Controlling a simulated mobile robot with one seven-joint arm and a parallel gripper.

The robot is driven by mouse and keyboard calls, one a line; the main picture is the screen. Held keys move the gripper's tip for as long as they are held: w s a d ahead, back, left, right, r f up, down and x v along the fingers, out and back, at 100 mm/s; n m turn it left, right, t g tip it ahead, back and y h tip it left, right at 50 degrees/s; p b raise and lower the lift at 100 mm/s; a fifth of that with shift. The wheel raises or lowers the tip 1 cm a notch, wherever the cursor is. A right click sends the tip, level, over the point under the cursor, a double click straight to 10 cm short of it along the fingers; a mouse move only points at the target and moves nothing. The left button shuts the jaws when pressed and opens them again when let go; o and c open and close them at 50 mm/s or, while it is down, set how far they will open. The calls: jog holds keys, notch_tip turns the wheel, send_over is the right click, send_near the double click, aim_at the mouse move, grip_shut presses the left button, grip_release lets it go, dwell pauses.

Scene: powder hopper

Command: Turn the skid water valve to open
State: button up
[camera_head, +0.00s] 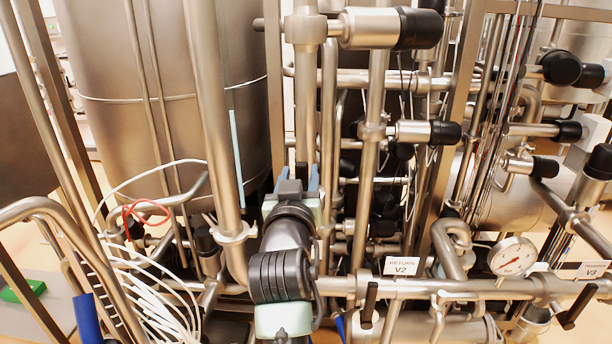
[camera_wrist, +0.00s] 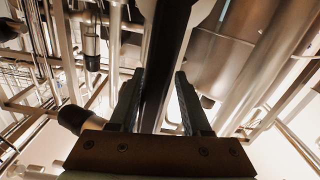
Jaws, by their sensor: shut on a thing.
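My gripper (camera_head: 298,180) reaches forward into the pipework in the head view, its fingers on either side of a dark part. In the wrist view my gripper (camera_wrist: 160,76) has its two dark fingers around a long dark bar (camera_wrist: 168,45), which looks like a valve handle, and is shut on it. The bar runs from the top edge down between the fingers. My arm hides the valve body, and no skid water label can be read. Two other dark lever handles show in the head view, one below the V2 tag (camera_head: 368,304) and one near the V3 tag (camera_head: 580,306).
A RETURN V2 tag (camera_head: 402,266) and a pressure gauge (camera_head: 512,257) sit along the lower pipe. A large steel tank (camera_head: 180,90) stands at the left. Pipes and black-capped valves crowd the right. White hoses (camera_head: 150,290) hang at the lower left.

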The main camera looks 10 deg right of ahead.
jog(key=shift+o, duration=1.2)
jog(key=shift+w+a+r, duration=0.1)
jog(key=shift+w+a, duration=0.05)
jog(key=shift+a, duration=0.4)
jog(key=shift+d, duration=0.25)
jog(key=p+v, duration=0.1)
jog(key=v, duration=1.4)
